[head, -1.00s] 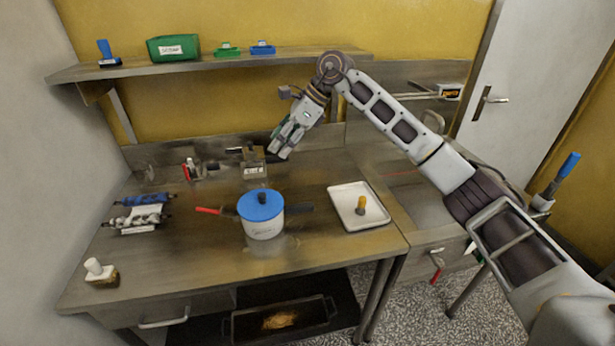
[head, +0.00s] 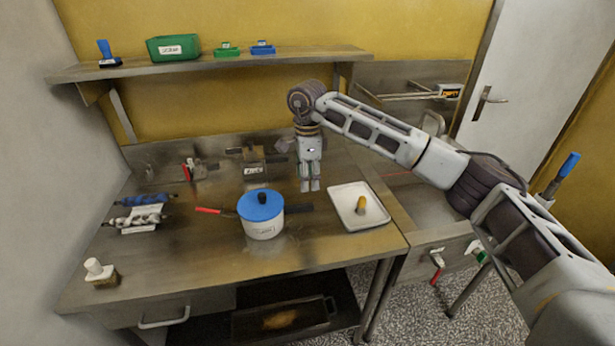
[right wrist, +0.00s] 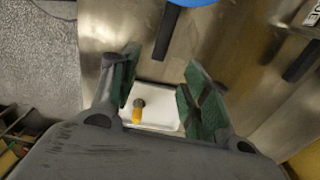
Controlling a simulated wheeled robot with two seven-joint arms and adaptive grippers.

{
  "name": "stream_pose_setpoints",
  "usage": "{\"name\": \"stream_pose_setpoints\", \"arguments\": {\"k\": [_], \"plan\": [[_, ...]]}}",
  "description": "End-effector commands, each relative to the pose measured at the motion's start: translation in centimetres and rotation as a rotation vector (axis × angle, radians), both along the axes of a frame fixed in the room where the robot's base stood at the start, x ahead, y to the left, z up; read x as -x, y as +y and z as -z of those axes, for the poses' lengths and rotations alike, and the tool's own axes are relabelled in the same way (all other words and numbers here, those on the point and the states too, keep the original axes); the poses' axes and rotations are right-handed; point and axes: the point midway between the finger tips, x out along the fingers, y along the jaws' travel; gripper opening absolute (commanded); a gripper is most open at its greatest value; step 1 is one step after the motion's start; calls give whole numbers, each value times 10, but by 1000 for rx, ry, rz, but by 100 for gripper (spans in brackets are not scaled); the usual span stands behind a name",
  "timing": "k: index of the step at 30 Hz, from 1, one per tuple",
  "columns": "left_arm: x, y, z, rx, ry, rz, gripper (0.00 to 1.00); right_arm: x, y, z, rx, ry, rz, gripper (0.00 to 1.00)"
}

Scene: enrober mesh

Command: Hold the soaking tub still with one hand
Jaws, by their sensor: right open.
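The soaking tub looks to be the round white tub (head: 263,228) with a blue lid and dark knob; its label is too small to read. It stands upright on the steel table. A red handle (head: 208,210) points left and a black handle (head: 300,208) points right. In the right wrist view the blue lid (right wrist: 191,3) and black handle (right wrist: 168,33) show at the top, partly cut off. My right gripper (head: 309,188) is open and empty, pointing down behind and right of the tub, near the black handle but apart from it. My left gripper is not in view.
A white tray (head: 343,218) with a yellow-handled item (head: 360,205) lies right of the tub. Rollers (head: 140,213) and a white-knobbed block (head: 100,272) lie left. Metal fixtures (head: 253,160) stand behind. A shelf (head: 215,63) runs above. The table front is clear.

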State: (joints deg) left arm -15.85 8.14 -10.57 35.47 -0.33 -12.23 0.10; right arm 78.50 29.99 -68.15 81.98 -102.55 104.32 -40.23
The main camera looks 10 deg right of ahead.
Motion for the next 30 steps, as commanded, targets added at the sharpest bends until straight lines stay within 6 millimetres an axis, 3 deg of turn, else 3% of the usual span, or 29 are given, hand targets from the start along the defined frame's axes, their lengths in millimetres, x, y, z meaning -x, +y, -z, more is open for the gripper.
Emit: {"name": "stream_pose_setpoints", "arguments": {"k": [14, 30], "plan": [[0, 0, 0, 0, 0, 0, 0, 0, 0, 10, -2, 1, 1, 46], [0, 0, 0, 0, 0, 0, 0, 1, 0, 70, -2, 3, 2, 46]]}}
